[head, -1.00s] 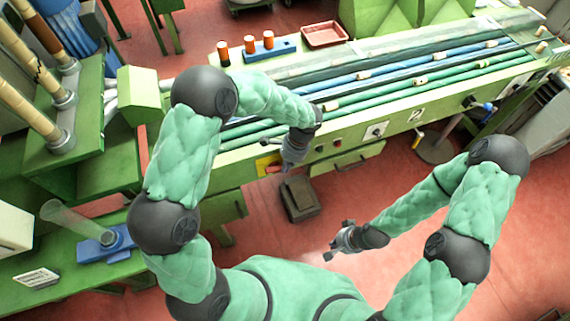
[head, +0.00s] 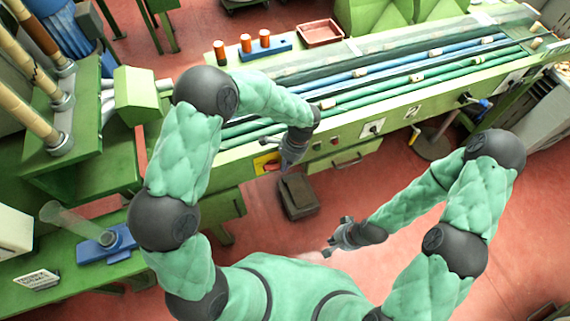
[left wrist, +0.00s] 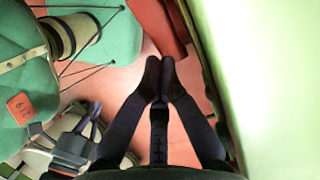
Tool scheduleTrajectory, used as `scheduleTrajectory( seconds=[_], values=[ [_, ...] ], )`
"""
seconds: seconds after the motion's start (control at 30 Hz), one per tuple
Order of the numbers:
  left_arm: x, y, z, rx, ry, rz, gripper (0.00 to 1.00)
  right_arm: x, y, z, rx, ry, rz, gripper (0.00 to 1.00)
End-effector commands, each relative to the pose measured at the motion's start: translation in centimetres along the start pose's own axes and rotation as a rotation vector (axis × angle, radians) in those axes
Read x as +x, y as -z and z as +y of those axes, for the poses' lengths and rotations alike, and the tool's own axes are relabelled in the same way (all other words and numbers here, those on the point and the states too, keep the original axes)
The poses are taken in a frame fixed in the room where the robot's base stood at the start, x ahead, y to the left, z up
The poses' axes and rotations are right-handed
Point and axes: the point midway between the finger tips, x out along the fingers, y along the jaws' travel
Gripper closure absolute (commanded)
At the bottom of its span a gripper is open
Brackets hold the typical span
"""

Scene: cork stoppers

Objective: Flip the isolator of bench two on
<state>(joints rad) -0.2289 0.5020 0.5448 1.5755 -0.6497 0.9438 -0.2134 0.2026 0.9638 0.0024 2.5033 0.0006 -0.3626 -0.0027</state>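The isolator (head: 265,163) is a yellow plate with a red handle on the front face of the long green bench (head: 232,160), near its left end. The handle's exact angle is too small to tell. My left gripper (head: 286,166) is just right of the isolator in the head view, close to the bench front. In the left wrist view, its two dark fingers (left wrist: 160,67) meet at the tips with nothing visible between them. Whether it touches the handle cannot be told. My right gripper (head: 331,238) has its fingers apart, empty, over the floor.
The pale green bench face (left wrist: 275,80) fills the right of the left wrist view. Sockets and switches (head: 372,127) line the bench front. A dark pedal box (head: 298,196) stands on the floor below. Red floor (head: 330,190) between the arms is clear.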

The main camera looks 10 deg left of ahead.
Motion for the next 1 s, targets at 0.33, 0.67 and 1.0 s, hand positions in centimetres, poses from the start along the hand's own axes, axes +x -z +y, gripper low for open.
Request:
scheduleTrajectory(
  seconds=[0.33,0.67,1.0],
  values=[
    [-0.1,-0.6,0.0,0.000,-0.001,-0.001,1.00,-0.3,0.0,-0.1,0.000,0.000,0.000,1.00],
    [-0.2,-1.7,0.1,0.000,-0.003,-0.004,1.00,-0.7,0.0,-0.2,0.000,0.000,0.000,1.00],
    [-0.5,-1.7,0.1,0.001,-0.002,-0.004,1.00,-0.9,0.0,-0.3,0.000,0.000,0.000,1.00]
  ],
)
